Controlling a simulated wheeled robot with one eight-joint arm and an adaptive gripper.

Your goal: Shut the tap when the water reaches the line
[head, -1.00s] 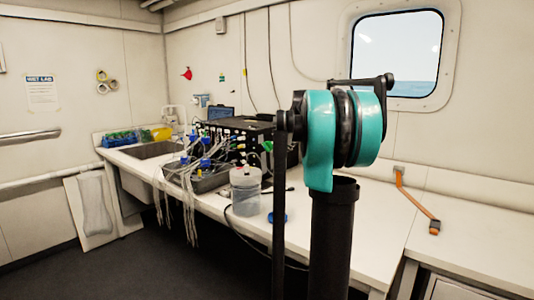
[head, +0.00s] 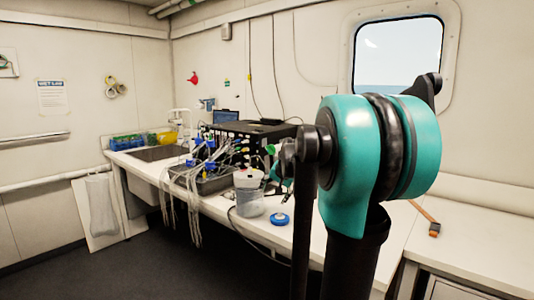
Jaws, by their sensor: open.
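A clear container (head: 250,203) with a whitish lid stands on the near part of the white bench. It looks partly filled with clear liquid, but I cannot make out a line on it. My teal and black arm fills the right middle of the head view and covers part of the bench.
A blue round cap (head: 279,219) lies right of the container. A grey tray (head: 205,182) holds blue-capped bottles with tubes hanging over the bench edge. A black crate (head: 262,131) stands behind.

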